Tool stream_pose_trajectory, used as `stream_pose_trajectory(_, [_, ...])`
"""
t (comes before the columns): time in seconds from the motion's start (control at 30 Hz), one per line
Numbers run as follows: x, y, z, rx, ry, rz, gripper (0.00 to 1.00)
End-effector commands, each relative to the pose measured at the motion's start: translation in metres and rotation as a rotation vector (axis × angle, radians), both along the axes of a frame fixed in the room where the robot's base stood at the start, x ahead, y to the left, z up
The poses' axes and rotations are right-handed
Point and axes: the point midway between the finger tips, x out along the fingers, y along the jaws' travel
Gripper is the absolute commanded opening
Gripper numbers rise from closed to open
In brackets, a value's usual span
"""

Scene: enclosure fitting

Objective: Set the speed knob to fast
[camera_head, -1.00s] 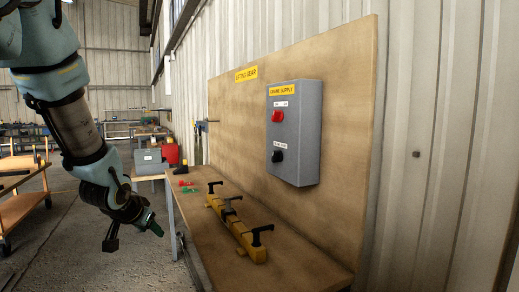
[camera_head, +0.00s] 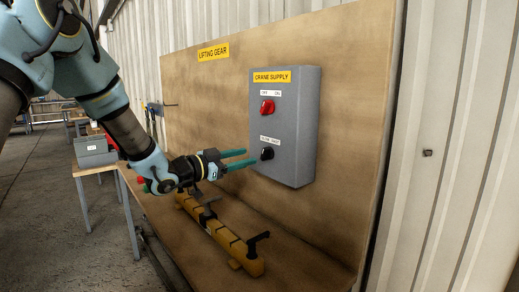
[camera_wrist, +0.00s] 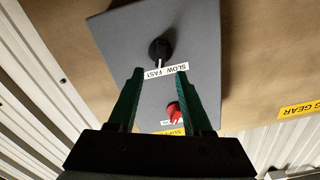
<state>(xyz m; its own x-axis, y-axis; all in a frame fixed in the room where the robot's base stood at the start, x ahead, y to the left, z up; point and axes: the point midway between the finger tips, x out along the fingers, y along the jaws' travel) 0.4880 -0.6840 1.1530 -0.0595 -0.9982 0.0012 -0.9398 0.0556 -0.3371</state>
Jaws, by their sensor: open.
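The grey crane supply box (camera_head: 291,124) is fixed to the wooden backboard. The black speed knob (camera_head: 267,153) sits low on its front, under a white label. In the wrist view the picture is turned over: the black knob (camera_wrist: 160,50) has a pale pointer line towards the label (camera_wrist: 167,71) reading SLOW and FAST, roughly midway between the words. The red knob (camera_head: 267,106) is above it on the box. My gripper (camera_head: 250,158), with two green fingers, is open and empty. It points at the box, its tips close to the black knob but apart from it.
A yellow lifting beam (camera_head: 222,235) with black handles lies on the wooden bench (camera_head: 285,250) below my gripper. The red knob (camera_wrist: 173,111) shows between my fingers in the wrist view. The air before the box is otherwise clear.

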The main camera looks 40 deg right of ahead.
Motion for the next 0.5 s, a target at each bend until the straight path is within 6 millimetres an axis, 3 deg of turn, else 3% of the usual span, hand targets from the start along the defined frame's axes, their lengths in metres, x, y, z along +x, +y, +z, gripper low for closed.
stream_pose_trajectory(0.2, [-0.003, -0.041, 0.004, 0.0, 0.001, -0.002, 0.5])
stream_pose_trajectory(0.5, [-0.004, -0.068, 0.001, 0.001, 0.0, 0.0, 0.5])
